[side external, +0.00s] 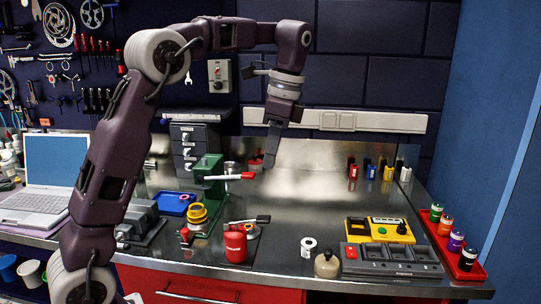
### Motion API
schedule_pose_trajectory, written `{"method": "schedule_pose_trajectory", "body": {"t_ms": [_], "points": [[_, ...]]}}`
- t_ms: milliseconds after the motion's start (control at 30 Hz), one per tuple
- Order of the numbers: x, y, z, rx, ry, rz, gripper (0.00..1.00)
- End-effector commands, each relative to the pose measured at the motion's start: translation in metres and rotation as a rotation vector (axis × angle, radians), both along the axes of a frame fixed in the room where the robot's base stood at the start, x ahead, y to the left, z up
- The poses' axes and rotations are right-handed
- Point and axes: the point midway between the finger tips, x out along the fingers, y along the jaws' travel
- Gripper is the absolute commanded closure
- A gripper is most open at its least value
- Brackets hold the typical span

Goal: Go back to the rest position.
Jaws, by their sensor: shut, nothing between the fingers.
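My gripper (271,157) hangs above the middle of the metal bench (310,215), pointing down. Its fingers are shut with nothing between them. It is apart from everything on the bench as far as this view shows. A green press (208,182) with a red-tipped lever stands to the left of the fingertips in the picture. A red container (254,165) shows just left of and behind the fingertips.
A laptop (50,188) sits at the left. A red can (235,246), white roll (308,246), beige bottle (327,264), yellow device (380,230) and grey tray (392,260) are at the front. A red tray (437,240) holds several bottles at right.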

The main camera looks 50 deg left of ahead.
Motion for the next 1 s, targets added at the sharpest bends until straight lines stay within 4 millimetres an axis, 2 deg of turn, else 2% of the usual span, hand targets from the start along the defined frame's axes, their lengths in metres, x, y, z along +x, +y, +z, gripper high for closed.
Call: {"method": "schedule_pose_trajectory", "body": {"t_ms": [600, 700, 767, 833, 933, 1000], "points": [[0.0, 0.0, -0.001, 0.0, 0.0, 0.0, 1.0], [-0.006, -0.003, 0.004, -0.001, -0.022, 0.019, 1.0], [-0.02, -0.01, 0.012, -0.003, -0.07, 0.059, 1.0], [-0.049, -0.024, 0.022, -0.015, -0.161, 0.143, 1.0], [-0.102, -0.047, 0.025, -0.056, -0.316, 0.302, 1.0], [-0.14, -0.063, 0.015, -0.099, -0.418, 0.418, 1.0]]}}
